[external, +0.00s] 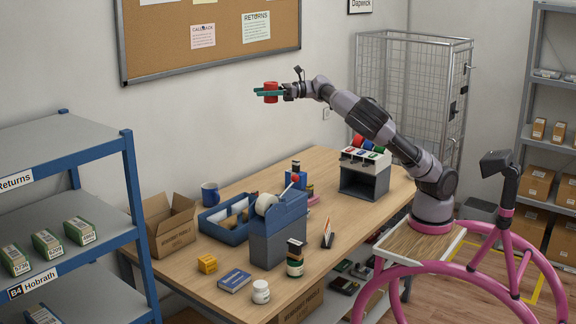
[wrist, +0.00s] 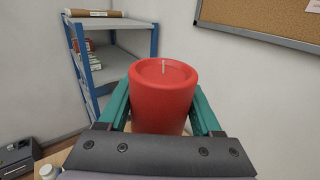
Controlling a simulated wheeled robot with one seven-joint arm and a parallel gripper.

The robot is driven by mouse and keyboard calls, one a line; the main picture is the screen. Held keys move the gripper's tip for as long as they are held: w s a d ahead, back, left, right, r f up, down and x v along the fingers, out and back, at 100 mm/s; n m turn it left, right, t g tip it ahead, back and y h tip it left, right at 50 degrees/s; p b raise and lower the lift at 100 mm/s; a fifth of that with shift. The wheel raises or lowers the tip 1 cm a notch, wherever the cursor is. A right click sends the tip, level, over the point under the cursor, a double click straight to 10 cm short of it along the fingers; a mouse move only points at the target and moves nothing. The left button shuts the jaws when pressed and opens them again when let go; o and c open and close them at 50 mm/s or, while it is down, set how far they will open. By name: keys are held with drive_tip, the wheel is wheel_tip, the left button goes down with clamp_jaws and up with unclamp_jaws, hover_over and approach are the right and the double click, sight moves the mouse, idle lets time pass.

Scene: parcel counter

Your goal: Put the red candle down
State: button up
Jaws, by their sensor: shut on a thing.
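The red candle (external: 271,92) is held in the air high above the table, in front of the wall below the noticeboard. In the wrist view the candle (wrist: 162,100) is a thick upright cylinder with a pale wick on top. My gripper (external: 268,93) has green fingers that press on the candle from both sides, shut on it. The candle's lower part is hidden behind the gripper body in the wrist view. The wooden table (external: 216,274) lies well below the candle.
On the table stand an open cardboard box (external: 171,232), a blue mug (external: 210,194), a blue tray (external: 212,229), a tape dispenser (external: 279,229), a yellow block (external: 207,264), a blue book (external: 234,281) and a white jar (external: 261,291). Blue shelves (external: 128,190) stand at left.

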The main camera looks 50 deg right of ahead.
sight(265, 99)
drive_tip(key=shift+m+t+h, duration=0.4)
drive_tip(key=shift+m+t, duration=0.1)
drive_tip(key=w+d+f, duration=0.1)
drive_tip(key=f, duration=0.1)
drive_tip(key=w+d+f, duration=0.1)
drive_tip(key=d, duration=0.1)
drive_tip(key=shift+d+f, duration=0.2)
drive_tip(key=shift+f, duration=0.2)
drive_tip(key=w+d+f+m+t+h, duration=0.1)
drive_tip(key=d+f+m+t+h, duration=0.3)
drive_tip(key=f, duration=0.9)
drive_tip(key=w+d+f+m+t+h, duration=0.15)
drive_tip(key=d+f+h, duration=0.4)
drive_tip(key=f, duration=0.85)
drive_tip(key=s+d+f+m+h, duration=0.2)
drive_tip(key=s+d+f, duration=0.1)
drive_tip(key=d+f, duration=0.4)
drive_tip(key=s+d+f+m+h, duration=0.2)
drive_tip(key=s+d+f, duration=0.2)
drive_tip(key=d+f, duration=0.3)
drive_tip(key=shift+t, duration=0.25)
drive_tip(key=s, duration=0.2)
drive_tip(key=s+r, duration=0.1)
drive_tip(key=s, duration=0.2)
drive_tip(key=shift+a, duration=0.15)
drive_tip(key=shift+a, duration=0.2)
